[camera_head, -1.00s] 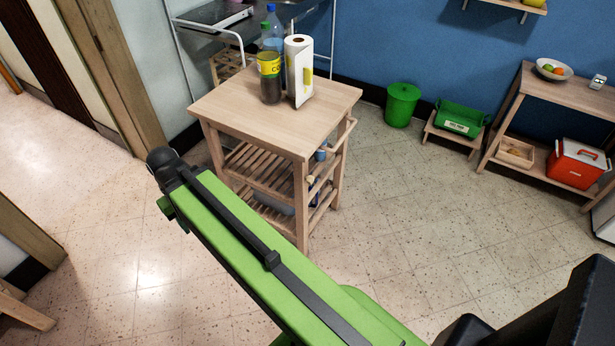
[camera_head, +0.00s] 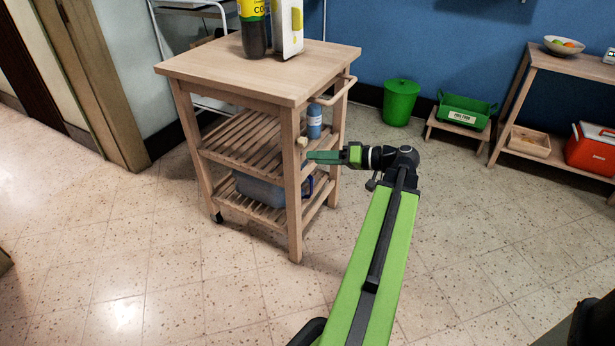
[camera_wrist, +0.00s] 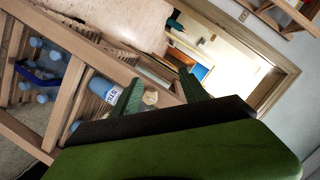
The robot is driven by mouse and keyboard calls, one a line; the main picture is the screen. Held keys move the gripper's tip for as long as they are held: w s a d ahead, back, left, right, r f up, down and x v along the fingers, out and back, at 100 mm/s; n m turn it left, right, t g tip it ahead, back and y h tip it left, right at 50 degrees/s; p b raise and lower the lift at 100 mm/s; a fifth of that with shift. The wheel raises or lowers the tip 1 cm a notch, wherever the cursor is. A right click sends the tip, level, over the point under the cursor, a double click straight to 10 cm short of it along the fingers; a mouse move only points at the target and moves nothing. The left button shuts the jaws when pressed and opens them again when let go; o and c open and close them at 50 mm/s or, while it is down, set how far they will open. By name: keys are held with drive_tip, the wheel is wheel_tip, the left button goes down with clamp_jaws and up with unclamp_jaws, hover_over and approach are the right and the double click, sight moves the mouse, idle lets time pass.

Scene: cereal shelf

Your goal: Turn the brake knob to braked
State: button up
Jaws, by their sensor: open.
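The brake knob looks to be the small cream round knob (camera_head: 302,142) on the front corner leg of the wooden cart (camera_head: 265,78), near the middle shelf. Its setting cannot be read. My gripper (camera_head: 310,157) is at that leg, just below and right of the knob in the head view. In the wrist view my gripper (camera_wrist: 161,80) has its two green fingers spread apart, with the cream knob (camera_wrist: 150,98) showing between them. I cannot tell whether either finger touches the knob or the leg.
A blue bottle (camera_head: 314,120) stands on the cart's middle shelf, close to my gripper. A green bin (camera_head: 400,103) is by the wall.

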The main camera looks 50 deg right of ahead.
drive_tip(key=s+d+t+h+b, duration=0.2)
drive_tip(key=s+d+t+b, duration=0.1)
drive_tip(key=s+d, duration=0.5)
approach(306, 143)
drive_tip(key=x, duration=0.9)
drive_tip(key=shift+w+a+r, duration=0.1)
drive_tip(key=shift+w, duration=0.2)
